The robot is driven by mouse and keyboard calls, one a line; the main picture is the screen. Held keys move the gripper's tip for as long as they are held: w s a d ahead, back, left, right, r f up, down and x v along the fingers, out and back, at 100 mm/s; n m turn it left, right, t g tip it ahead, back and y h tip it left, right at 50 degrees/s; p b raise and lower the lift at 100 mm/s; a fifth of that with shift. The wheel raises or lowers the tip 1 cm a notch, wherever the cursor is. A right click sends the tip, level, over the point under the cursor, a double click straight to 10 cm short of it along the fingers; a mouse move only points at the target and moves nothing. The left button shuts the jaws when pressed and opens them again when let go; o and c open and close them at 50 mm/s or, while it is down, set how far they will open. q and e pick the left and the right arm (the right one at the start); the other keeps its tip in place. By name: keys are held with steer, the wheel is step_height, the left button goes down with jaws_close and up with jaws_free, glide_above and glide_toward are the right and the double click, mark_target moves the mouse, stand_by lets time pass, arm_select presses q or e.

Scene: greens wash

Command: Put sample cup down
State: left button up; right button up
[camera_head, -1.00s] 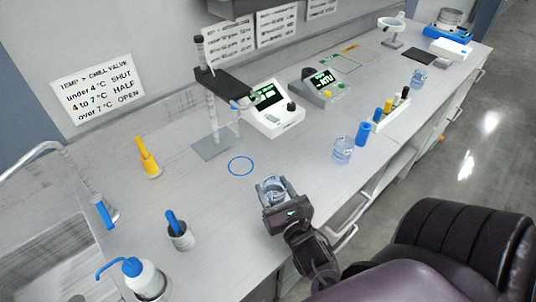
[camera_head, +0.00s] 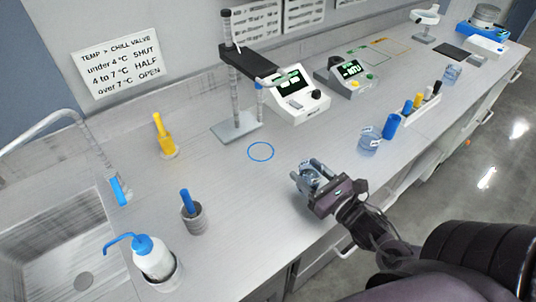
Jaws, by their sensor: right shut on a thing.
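The sample cup (camera_head: 309,174) is a small clear cup, held between the fingers of my right gripper (camera_head: 316,178). The gripper is shut on it over the front part of the counter, and its fingers and palm hide part of the cup. I cannot tell whether the cup touches the counter. A blue ring mark (camera_head: 261,151) lies on the counter to the upper left of the gripper, empty. Another clear cup (camera_head: 369,141) stands to the right of the gripper. My left gripper is not in view.
A probe stand (camera_head: 238,127) and a meter (camera_head: 296,97) stand behind the ring. A blue-capped wash bottle (camera_head: 152,258), a holder with a blue handle (camera_head: 193,217) and a sink (camera_head: 62,262) are at left. A rack of bottles (camera_head: 423,109) is at right. Counter around the ring is clear.

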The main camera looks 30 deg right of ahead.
steer(key=shift+w+d+n+y, duration=0.15)
steer(key=shift+w+n+y, duration=0.25)
steer(key=shift+w+y, duration=0.2)
steer(key=shift+w+b, duration=0.3)
steer(key=shift+w, duration=0.1)
steer(key=w+a, duration=0.1)
steer(key=w, duration=0.3)
steer(key=w+a, duration=0.1)
steer(key=w, duration=0.4)
steer(key=w+a+p, duration=0.1)
steer(key=w, duration=0.3)
steer(key=shift+w, duration=0.4)
steer(key=shift+w+r, duration=0.1)
steer(key=shift+w, duration=0.15)
steer(key=shift+w+a+f+p, duration=0.2)
steer(key=shift+w+f+p, duration=0.05)
steer(key=shift+w, duration=0.4)
steer(key=shift+w+a+f+p, duration=0.15)
steer(key=shift+w+f+p, duration=0.1)
steer(key=shift+w, duration=0.4)
steer(key=shift+f, duration=0.35)
steer(key=shift+s, duration=0.1)
